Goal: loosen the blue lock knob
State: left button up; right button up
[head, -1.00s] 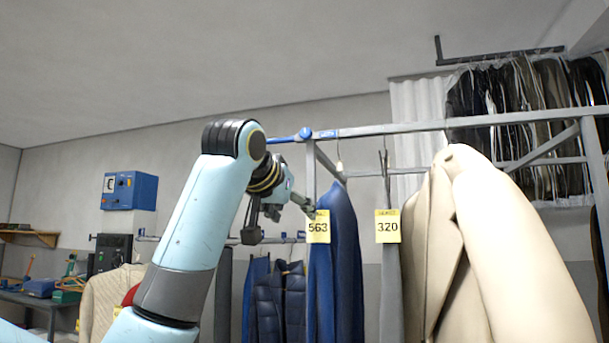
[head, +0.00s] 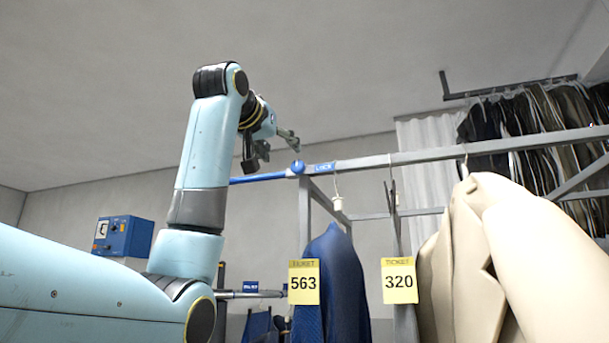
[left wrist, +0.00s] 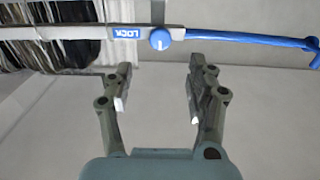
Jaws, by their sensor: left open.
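The blue lock knob (head: 298,167) sits on the grey rail, beside a blue LOCK label (head: 325,167). In the left wrist view the knob (left wrist: 160,39) is round with a white mark, and lies beyond the fingertips, between them sideways. My left gripper (left wrist: 157,98) is open and empty, its fingers apart and not touching the knob. In the head view the left gripper (head: 277,145) is raised a little above and left of the knob. My right gripper is not in view.
Below the rail hang a blue garment with ticket 563 (head: 304,282) and a beige coat (head: 480,260) beside ticket 320 (head: 399,281). A blue wall box (head: 124,236) is at left.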

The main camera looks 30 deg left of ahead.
aim_at(297, 164)
pick_arm(q)
jog(key=p+x, duration=0.2)
jog(key=x, duration=0.1)
jog(key=r+p+x, duration=0.1)
jog(key=x, duration=0.1)
jog(key=shift+w+a, duration=0.1)
jog(key=shift+w, duration=0.05)
jog(key=p+x, duration=0.1)
jog(key=x, duration=0.2)
jog(key=shift+w+f, duration=0.15)
jog(key=shift+w, duration=0.1)
jog(key=shift+p+x, duration=0.6)
jog(key=shift+x, duration=0.3)
jog(key=shift+f, duration=0.2)
jog(key=shift+a, duration=0.1)
jog(key=shift+c, duration=1)
jog(key=c, duration=0.9)
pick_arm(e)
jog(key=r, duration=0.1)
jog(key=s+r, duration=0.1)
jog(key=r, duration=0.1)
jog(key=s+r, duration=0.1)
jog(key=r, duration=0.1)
